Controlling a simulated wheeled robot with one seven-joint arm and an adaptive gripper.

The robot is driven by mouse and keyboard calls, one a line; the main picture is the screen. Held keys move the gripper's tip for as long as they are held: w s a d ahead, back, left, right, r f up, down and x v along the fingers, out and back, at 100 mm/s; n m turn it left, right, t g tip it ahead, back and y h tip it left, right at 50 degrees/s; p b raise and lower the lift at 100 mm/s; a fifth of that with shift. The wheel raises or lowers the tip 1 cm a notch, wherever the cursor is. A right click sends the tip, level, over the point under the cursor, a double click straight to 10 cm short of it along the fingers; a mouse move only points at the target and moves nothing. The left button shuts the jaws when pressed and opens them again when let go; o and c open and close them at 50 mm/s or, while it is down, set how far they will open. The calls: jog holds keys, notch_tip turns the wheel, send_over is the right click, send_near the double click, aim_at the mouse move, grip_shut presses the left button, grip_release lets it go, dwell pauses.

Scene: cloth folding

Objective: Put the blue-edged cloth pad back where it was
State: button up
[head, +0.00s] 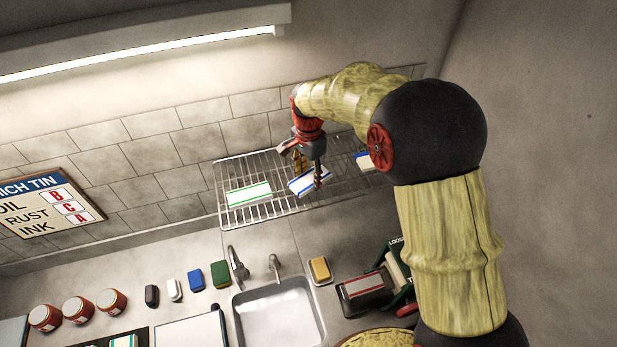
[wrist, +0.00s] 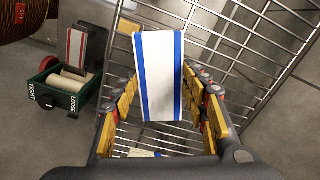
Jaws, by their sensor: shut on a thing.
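The blue-edged cloth pad (head: 303,184) is white with blue stripes along its edges. My gripper (head: 312,178) is shut on it and holds it tilted at the wire rack (head: 232,216). In the wrist view the pad (wrist: 158,72) lies between my gripper's two fingers (wrist: 161,84), with rack wires behind it. I cannot tell whether the pad touches the rack. A green-edged pad (head: 248,194) lies flat on the rack to the left. Another pad with a blue edge (head: 364,160) lies on the rack to the right, partly hidden by my arm.
Below the rack are a tap (head: 237,264) and a sink (head: 278,316). Several jars and small blocks stand on the counter at left. The rack's left end has bare wires.

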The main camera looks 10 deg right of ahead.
jog(key=shift+f, duration=0.75)
jog(key=o, duration=1.3)
jog(key=shift+f, duration=0.15)
jog(key=shift+c, duration=0.2)
